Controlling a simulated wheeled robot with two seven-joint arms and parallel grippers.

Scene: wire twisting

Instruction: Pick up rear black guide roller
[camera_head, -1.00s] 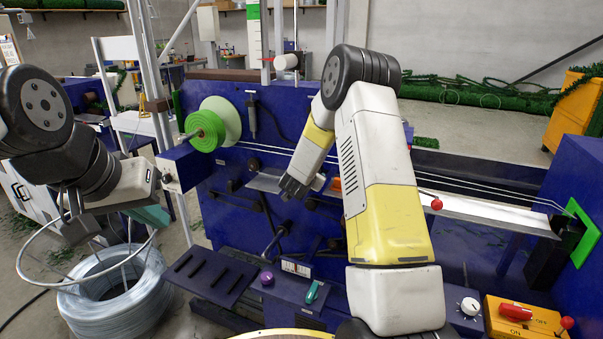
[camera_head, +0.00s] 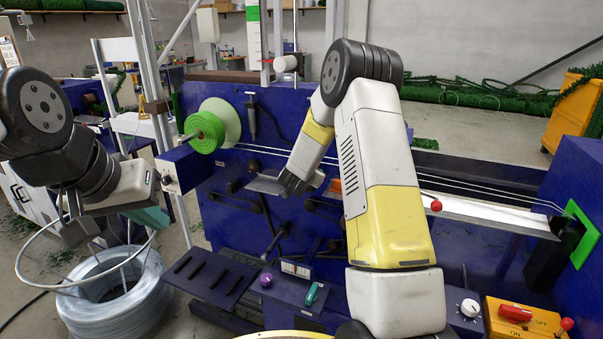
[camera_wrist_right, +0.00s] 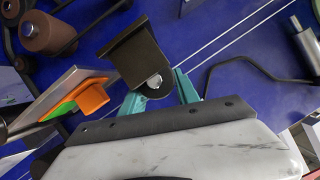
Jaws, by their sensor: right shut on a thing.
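A black flanged piece with a bright metal end, which I take for the black guide roller (camera_wrist_right: 133,58), is between the teal fingertips of my right gripper (camera_wrist_right: 160,92) in the right wrist view. The right gripper is shut on it, in front of the blue machine face. In the head view the right gripper (camera_head: 288,184) is dark and small by the machine front, and its fingertips and the roller cannot be made out. My left gripper (camera_head: 152,217) has teal fingers and hangs at the left above the wire coil; its finger gap is unclear.
The blue machine panel (camera_head: 225,215) is close behind the right gripper. A metal plate with an orange and green block (camera_wrist_right: 92,97) and brown rollers (camera_wrist_right: 47,33) are nearby. Thin wires (camera_wrist_right: 235,33) run across. A slotted dark tray (camera_head: 212,274) and wire coil (camera_head: 115,300) lie lower left.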

